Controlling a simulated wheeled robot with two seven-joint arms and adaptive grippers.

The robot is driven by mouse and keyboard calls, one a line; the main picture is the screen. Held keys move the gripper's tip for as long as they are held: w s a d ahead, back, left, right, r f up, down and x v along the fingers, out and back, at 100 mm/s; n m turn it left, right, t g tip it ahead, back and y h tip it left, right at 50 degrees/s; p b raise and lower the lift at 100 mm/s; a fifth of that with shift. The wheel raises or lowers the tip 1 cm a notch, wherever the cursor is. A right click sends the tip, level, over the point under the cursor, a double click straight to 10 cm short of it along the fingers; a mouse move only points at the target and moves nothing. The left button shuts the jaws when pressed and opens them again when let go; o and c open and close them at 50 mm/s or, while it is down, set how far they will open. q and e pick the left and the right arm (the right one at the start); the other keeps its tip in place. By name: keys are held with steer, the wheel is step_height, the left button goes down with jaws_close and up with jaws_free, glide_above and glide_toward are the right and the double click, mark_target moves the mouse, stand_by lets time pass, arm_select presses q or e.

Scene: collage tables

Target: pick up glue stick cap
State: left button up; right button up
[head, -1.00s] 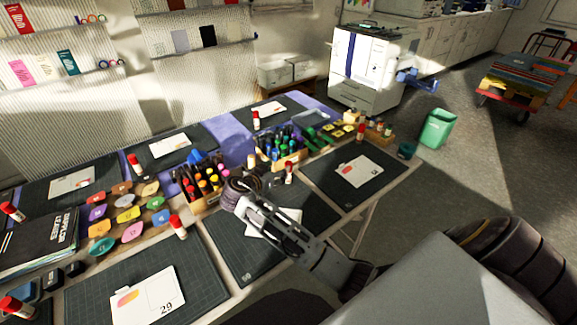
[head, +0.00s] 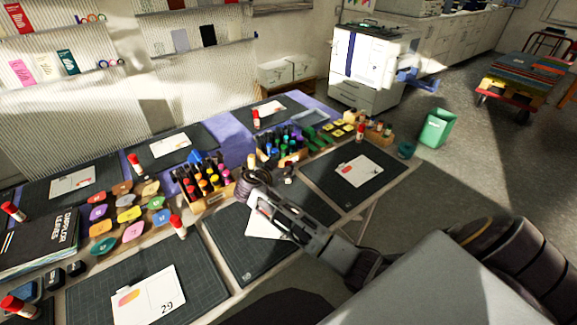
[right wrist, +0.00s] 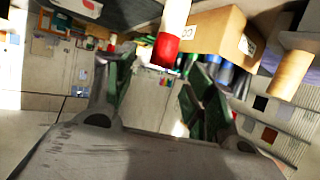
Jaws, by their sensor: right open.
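In the right wrist view, a glue stick with a white body (right wrist: 177,14) and a red cap (right wrist: 165,51) appears upside down, in line with the gap between the fingers of my right gripper (right wrist: 160,88). The fingers are apart, and neither visibly touches the cap. In the head view, my right gripper (head: 257,180) is low over the table beside the marker boxes. The small dark-looking stick (head: 289,172) just right of it may be the same glue stick; I cannot tell. My left gripper is not in view.
A marker box (head: 207,203) is left of my gripper. Cutting mats (head: 90,300) with cards cover much of the table.

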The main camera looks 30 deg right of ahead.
mark_target(288, 163)
steer(key=shift+p+x, duration=0.3)
steer(key=shift+x, duration=2.1)
steer(key=shift+a, duration=0.1)
steer(key=c, duration=0.8)
steer(key=shift+o, duration=0.2)
